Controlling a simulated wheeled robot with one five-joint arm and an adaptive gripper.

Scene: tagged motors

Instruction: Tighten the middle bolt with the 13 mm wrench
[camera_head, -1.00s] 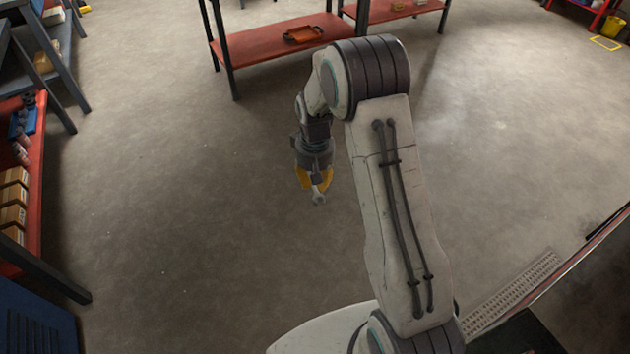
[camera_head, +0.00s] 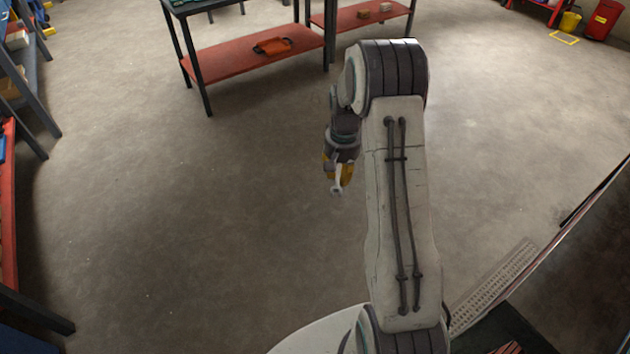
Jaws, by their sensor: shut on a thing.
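My gripper (camera_head: 338,173) hangs from my arm near the middle of the view, above bare floor. Its yellow fingers are shut on a small silver wrench (camera_head: 337,187), whose ring-like end points down. Most of the wrench is hidden between the fingers, and its size marking cannot be read. No bolt or motor can be made out in this view.
Red and blue-grey shelving lines the left edge. A red bin (camera_head: 604,20) and a yellow bucket (camera_head: 571,22) stand far right. The middle floor is clear.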

